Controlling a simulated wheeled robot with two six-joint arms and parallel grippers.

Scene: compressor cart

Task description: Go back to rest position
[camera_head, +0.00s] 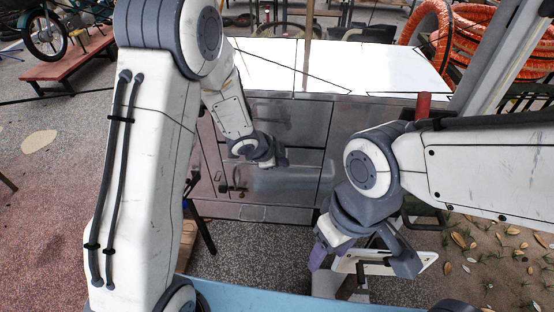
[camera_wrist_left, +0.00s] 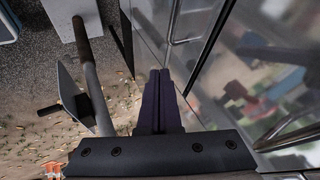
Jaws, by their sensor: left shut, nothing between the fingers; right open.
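My left gripper (camera_head: 274,158) is in front of the metal cabinet, at the end of the arm from the left. In the left wrist view its dark fingers (camera_wrist_left: 160,85) are together with nothing between them, beside the cabinet's shiny front. My right gripper (camera_head: 362,260) is low at the lower right of the head view, fingers spread apart and pointing down. A pale plate with a dark slot (camera_head: 385,262) shows behind and between its fingers; I cannot tell whether they touch. My left arm hides part of the cabinet's left side.
The metal cabinet (camera_head: 258,212) has a white top (camera_head: 350,62) and handles. An orange coiled hose (camera_head: 440,30) is at the upper right. A motorbike (camera_head: 45,32) stands on a red bench at the upper left. Grey ground lies left of my left arm.

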